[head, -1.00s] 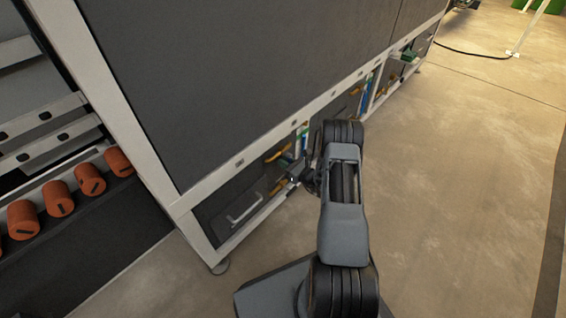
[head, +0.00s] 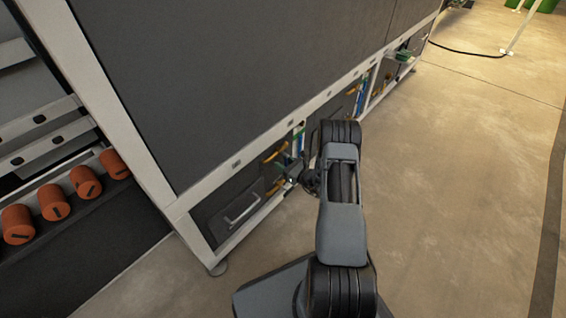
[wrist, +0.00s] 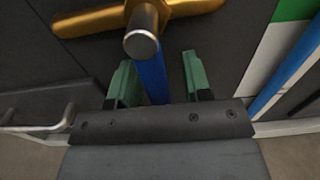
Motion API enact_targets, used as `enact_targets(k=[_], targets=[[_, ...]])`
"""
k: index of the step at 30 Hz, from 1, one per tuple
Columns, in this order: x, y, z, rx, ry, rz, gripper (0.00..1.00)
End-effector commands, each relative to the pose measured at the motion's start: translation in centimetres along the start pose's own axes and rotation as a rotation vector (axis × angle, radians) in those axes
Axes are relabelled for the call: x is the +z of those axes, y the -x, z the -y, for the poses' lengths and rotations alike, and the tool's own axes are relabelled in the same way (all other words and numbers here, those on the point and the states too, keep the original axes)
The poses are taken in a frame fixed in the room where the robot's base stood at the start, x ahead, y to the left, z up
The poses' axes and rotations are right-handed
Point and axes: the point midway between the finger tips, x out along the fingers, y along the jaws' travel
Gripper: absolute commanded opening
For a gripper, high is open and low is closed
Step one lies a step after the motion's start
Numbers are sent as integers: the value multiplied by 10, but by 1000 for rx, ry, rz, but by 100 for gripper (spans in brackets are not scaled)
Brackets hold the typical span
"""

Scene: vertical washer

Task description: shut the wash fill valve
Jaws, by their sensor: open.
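In the wrist view a yellow-gold valve handle (wrist: 90,22) spans the upper left, with a round grey metal stem end (wrist: 141,43) in front of its middle. A blue pipe (wrist: 153,80) runs down below it. My gripper (wrist: 159,75) is open, its two green fingers apart just below the handle, with the blue pipe showing between them. I cannot tell whether anything touches. In the head view my arm reaches to the machine's lower bay, where yellow handles (head: 275,151) show. Which one is the wash fill valve cannot be told.
A metal drawer-type handle (head: 241,208) is left of the gripper, also in the wrist view (wrist: 45,125). Blue and green-white pipes (wrist: 285,60) stand at right. Orange cylinders (head: 53,201) sit on a rack at left. Open floor (head: 460,200) lies to the right.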

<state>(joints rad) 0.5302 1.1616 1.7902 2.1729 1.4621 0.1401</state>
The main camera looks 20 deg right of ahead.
Motion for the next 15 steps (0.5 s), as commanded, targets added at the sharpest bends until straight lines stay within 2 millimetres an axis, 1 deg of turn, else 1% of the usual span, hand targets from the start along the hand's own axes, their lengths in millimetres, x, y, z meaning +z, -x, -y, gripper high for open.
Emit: enact_targets(k=[5, 12, 15], targets=[[3, 30, 2, -6, -3, -1, 45], [2, 80, 1, -7, -4, -1, 45], [2, 97, 1, -6, -2, -1, 45]])
